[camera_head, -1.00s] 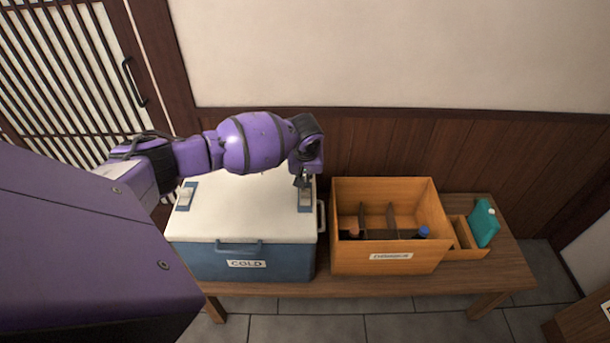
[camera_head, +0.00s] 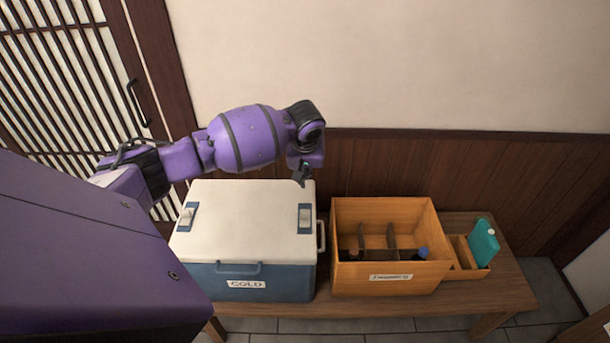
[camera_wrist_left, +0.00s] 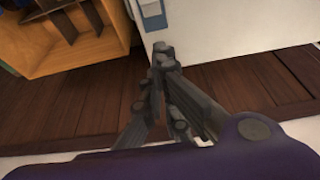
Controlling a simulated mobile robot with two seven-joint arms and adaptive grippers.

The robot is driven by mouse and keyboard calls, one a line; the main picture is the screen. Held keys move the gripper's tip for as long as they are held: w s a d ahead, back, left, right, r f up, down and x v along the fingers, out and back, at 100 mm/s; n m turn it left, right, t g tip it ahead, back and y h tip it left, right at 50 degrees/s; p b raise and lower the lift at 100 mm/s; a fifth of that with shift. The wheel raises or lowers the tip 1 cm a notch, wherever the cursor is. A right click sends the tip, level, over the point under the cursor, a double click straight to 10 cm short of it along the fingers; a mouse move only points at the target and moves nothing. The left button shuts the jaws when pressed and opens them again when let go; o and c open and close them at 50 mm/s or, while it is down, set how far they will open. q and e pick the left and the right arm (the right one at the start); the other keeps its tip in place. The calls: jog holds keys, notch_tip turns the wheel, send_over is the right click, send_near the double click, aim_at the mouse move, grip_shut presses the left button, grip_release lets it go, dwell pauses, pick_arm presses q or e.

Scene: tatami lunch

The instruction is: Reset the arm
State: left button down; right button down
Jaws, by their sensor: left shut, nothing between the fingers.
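My left arm comes in from the left in the head view, purple, and reaches across above the cooler. My left gripper (camera_head: 301,178) hangs over the right back part of the white cooler lid, shut and empty. In the left wrist view the gripper (camera_wrist_left: 163,55) shows with its fingertips together, in front of the wood panelling and the lid's edge. My right gripper is in neither view.
A blue cooler (camera_head: 205,282) marked COLD, lid closed, stands on a wooden bench (camera_head: 490,292). To its right is an open wooden crate (camera_head: 360,278) with dividers and bottles, then a small side box (camera_head: 470,268) with a teal pack (camera_head: 484,243). A wall stands close behind.

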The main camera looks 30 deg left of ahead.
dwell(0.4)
pick_arm(q)
jog(key=w+d+r+m+t+h, duration=0.1)
jog(key=w+d+r+m+t, duration=0.25)
jog(key=w+d+m, duration=0.2)
jog(key=s+d+f+m+t+h, duration=0.3)
jog(key=s+d+f+m+h, duration=0.15)
jog(key=s+d+f, duration=0.5)
jog(key=s+f+n+y, duration=0.1)
jog(key=s+f, duration=0.4)
jog(key=s, duration=0.6)
jog(key=s+d+f+n+g+y, duration=0.1)
jog(key=s+f, duration=0.4)
jog(key=s, duration=0.6)
jog(key=s+f+n+y, duration=0.1)
jog(key=s+f, duration=0.4)
jog(key=s, duration=0.7)
jog(key=shift+d, duration=0.15)
